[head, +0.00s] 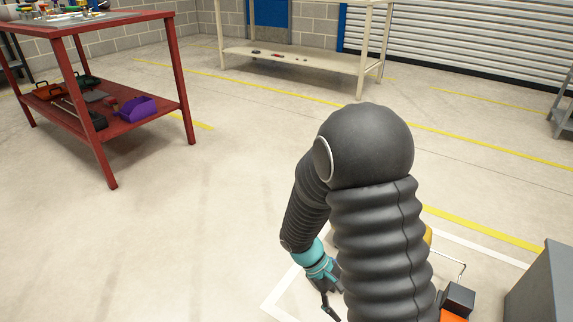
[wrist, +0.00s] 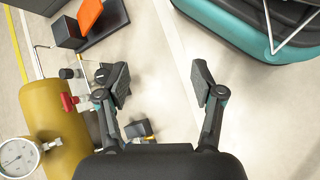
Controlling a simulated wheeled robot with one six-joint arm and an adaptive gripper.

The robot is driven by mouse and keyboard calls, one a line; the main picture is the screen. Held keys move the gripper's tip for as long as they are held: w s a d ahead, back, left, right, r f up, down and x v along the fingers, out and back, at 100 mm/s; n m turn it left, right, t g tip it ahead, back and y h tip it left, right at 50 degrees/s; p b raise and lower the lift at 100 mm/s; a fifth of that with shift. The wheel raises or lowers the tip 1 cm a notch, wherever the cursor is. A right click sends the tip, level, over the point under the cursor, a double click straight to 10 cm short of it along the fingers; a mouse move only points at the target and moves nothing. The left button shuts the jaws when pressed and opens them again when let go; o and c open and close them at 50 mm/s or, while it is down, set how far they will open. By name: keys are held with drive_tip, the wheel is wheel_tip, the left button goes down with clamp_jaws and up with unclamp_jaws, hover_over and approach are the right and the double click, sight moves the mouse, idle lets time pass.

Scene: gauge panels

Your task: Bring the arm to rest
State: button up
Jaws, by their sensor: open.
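My arm, in a dark ribbed cover, rises in the lower middle of the head view and bends down on its left side. My gripper (head: 328,302) hangs low there below a teal band, partly cut by the lower edge. In the wrist view my gripper (wrist: 163,82) has its two dark fingers spread apart. Nothing is between the fingertips except bare floor further off.
In the wrist view a yellow cylinder (wrist: 48,115) with a red valve handle (wrist: 68,101) and a round gauge (wrist: 17,157) stands left of the fingers. A red workbench (head: 128,125) and a beige table (head: 303,60) stand further back. A grey cabinet (head: 543,290) is at lower right. Open floor lies left.

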drive_tip(key=s+r+m+t+y+p, duration=0.2)
drive_tip(key=s+r+t, duration=0.1)
drive_tip(key=r, duration=0.8)
drive_tip(key=s+r+m+t+y+p, duration=0.2)
drive_tip(key=s+r+t+p, duration=0.1)
drive_tip(key=r, duration=0.9)
drive_tip(key=s+d+r+m+t+y+p, duration=0.1)
drive_tip(key=s+r+m+t+y+p, duration=0.1)
drive_tip(key=r, duration=1)
drive_tip(key=shift+s+r+t+y+p, duration=0.2)
drive_tip(key=shift+s+t+y+p, duration=0.3)
drive_tip(key=shift+s+t, duration=0.3)
